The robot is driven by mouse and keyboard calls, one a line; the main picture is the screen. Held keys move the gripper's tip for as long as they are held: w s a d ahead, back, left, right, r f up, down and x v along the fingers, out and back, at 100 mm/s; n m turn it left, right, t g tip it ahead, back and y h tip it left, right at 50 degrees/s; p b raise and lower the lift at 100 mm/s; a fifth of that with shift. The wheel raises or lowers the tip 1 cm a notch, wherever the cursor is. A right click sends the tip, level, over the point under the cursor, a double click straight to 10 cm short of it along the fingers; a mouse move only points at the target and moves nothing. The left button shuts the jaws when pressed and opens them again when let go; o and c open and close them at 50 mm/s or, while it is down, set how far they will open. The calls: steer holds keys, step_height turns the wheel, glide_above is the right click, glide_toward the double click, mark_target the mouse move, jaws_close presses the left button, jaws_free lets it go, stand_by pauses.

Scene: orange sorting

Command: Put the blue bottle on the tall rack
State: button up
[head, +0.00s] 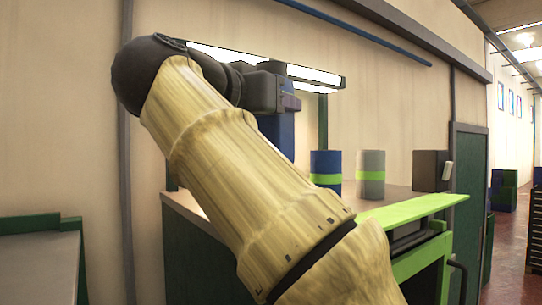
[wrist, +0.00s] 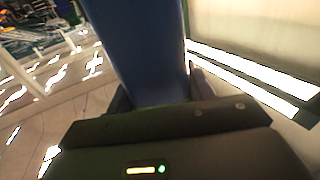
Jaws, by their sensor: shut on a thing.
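My gripper (head: 278,100) is raised above a workbench, partly hidden behind my own arm. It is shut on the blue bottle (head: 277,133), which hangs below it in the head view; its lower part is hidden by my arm. In the wrist view the blue bottle (wrist: 142,45) fills the space between the two fingers (wrist: 160,95) and runs out of the top of the picture. I cannot make out for sure which structure is the tall rack.
On the workbench (head: 400,192) stand a blue can with a green band (head: 326,170), a grey can with a green band (head: 371,172) and a dark box (head: 430,170). A lit green frame (head: 323,120) rises behind my gripper. A bright green panel (head: 415,208) lies in front.

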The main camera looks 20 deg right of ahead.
mark_target(271, 129)
step_height(271, 129, down, 3)
steer(key=shift+w+r, duration=0.15)
steer(key=shift+f, duration=0.5)
